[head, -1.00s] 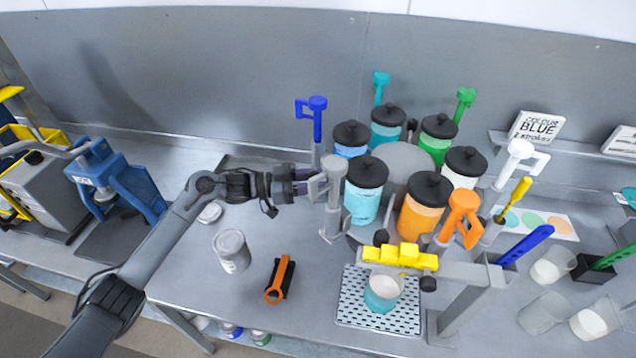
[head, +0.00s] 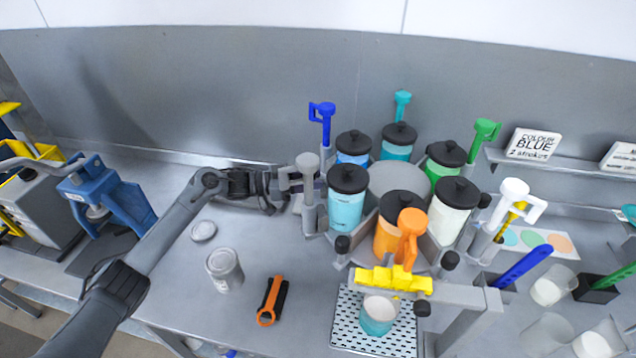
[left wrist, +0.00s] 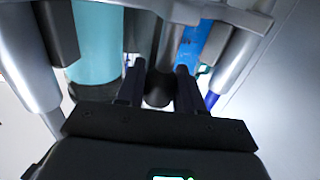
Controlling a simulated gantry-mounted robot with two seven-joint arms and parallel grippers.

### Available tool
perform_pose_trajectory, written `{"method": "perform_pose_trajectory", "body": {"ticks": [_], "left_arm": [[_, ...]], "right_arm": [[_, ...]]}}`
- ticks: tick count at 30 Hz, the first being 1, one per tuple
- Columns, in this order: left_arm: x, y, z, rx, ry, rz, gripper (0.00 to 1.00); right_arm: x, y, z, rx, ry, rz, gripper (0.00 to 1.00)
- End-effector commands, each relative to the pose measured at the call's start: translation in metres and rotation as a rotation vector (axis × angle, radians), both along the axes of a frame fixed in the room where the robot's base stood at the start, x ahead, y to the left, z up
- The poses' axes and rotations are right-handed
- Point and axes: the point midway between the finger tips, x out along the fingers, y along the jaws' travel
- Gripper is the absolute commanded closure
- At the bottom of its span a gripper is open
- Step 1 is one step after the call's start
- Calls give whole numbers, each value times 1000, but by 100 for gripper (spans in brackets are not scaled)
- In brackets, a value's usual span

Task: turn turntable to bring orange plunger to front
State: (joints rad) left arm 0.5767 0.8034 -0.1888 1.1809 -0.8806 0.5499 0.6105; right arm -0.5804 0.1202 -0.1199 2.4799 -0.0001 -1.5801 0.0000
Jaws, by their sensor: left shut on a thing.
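The turntable (head: 398,178) carries a ring of coloured canisters with black lids. The orange plunger (head: 409,238) stands at its front, beside the orange canister (head: 388,238) and just behind the yellow block (head: 392,281). My left gripper (head: 292,188) is at the turntable's left side, near the grey plunger (head: 308,178), which partly hides its fingertips. In the left wrist view the fingers (left wrist: 160,85) are closed around a dark round-ended knob (left wrist: 160,92) under the turntable's rim. My right gripper is not in view.
A perforated tray with a cup (head: 378,314) sits below the yellow block. A blue press (head: 105,195) stands further left.

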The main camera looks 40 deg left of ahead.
Motion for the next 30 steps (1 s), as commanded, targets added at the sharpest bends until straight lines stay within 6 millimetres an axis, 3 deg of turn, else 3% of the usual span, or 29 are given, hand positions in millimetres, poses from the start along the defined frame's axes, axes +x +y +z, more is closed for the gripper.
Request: {"method": "perform_pose_trajectory", "body": {"ticks": [13, 14, 17, 30], "left_arm": [[0, 4, -1, 1, 1, 7, 100], [0, 4, -1, 1, 1, 7, 61], [0, 4, 0, 1, 1, 6, 45], [-6, 9, -1, 3, 1, 5, 44]], "right_arm": [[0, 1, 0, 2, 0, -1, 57], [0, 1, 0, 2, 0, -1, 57], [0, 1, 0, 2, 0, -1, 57], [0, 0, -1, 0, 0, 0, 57]]}}
